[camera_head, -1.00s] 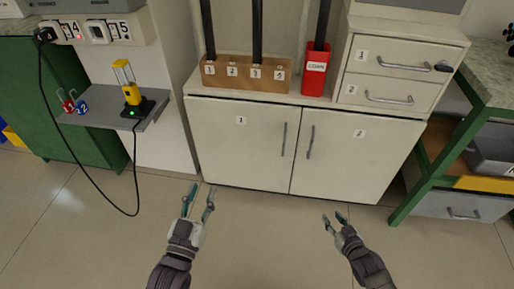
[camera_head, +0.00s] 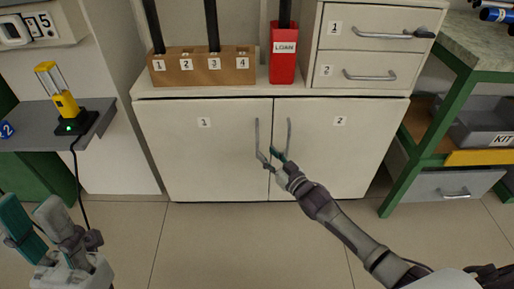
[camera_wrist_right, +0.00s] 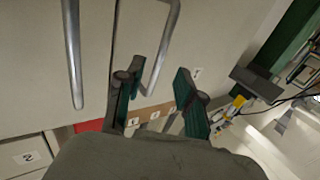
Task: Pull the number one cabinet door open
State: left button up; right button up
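The number one cabinet door (camera_head: 190,150) is the left, white door of the low cabinet and is shut. Its vertical metal handle (camera_head: 257,132) is near its right edge. In the right wrist view this handle (camera_wrist_right: 166,45) shows between my finger directions, its bent end close to the left finger. My right gripper (camera_head: 270,157) is open at the lower end of the handle; its fingers also show in the right wrist view (camera_wrist_right: 155,95). Whether it touches the handle I cannot tell. My left gripper (camera_head: 29,206) is open and empty at the lower left.
The number two door (camera_head: 345,155) is shut, its handle (camera_head: 289,135) close beside. A wooden block (camera_head: 190,79) with rods and a red LOAN holder (camera_head: 283,67) stand above. A grey shelf (camera_head: 30,113) is left, a green-framed bench (camera_head: 403,180) right.

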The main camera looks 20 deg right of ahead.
aim_at(258, 146)
jog(key=b+x, duration=0.1)
jog(key=x, duration=0.3)
jog(key=shift+w+a+f+b, duration=0.15)
jog(key=shift+w+b, duration=0.15)
jog(key=shift+w, duration=0.1)
jog(key=shift+x, duration=0.85)
grip_shut()
